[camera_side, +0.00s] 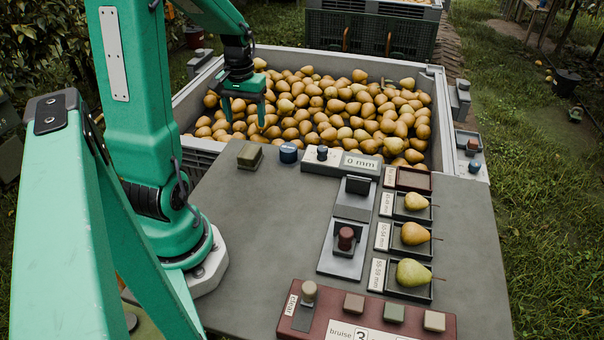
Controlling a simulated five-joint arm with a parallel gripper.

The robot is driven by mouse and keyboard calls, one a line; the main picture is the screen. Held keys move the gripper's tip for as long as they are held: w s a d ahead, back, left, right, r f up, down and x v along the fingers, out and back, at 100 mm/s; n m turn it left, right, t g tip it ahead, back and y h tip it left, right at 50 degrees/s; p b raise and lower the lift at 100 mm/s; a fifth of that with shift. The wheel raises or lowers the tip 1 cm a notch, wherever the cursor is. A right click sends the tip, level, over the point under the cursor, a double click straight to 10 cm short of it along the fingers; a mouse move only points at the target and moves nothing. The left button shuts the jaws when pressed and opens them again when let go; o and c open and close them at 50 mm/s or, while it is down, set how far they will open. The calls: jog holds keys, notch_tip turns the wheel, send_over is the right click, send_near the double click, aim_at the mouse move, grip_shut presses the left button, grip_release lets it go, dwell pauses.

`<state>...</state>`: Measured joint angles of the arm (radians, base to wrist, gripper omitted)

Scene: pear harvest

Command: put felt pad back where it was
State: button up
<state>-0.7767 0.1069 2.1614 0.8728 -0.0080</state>
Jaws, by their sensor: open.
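A small olive-green block (250,155) sits on the grey table near its back left edge; it may be the felt pad, but I cannot tell for sure. My gripper (245,120) is open and empty. It points down over the left part of the pear crate, behind the green block in the picture and apart from it.
A large crate (440,105) full of pears stands behind the table. A blue cylinder (288,153) and a "0 mm" gauge (345,162) are right of the block. Three trays with pears, a grey press (346,240) and a red panel (365,315) fill the right side. The table's middle left is clear.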

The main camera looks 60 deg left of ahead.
jog(key=s+d+r+m+t, duration=0.1)
jog(key=d+r+m, duration=0.3)
jog(key=d, duration=0.8)
jog(key=s+d+r+m+t, duration=0.1)
jog(key=d+r+m+t, duration=0.3)
jog(key=d+r, duration=0.4)
jog(key=shift+d+m+t, duration=0.3)
jog(key=shift+d+m, duration=0.2)
jog(key=shift+d, duration=1.65)
jog(key=shift+s, duration=0.1)
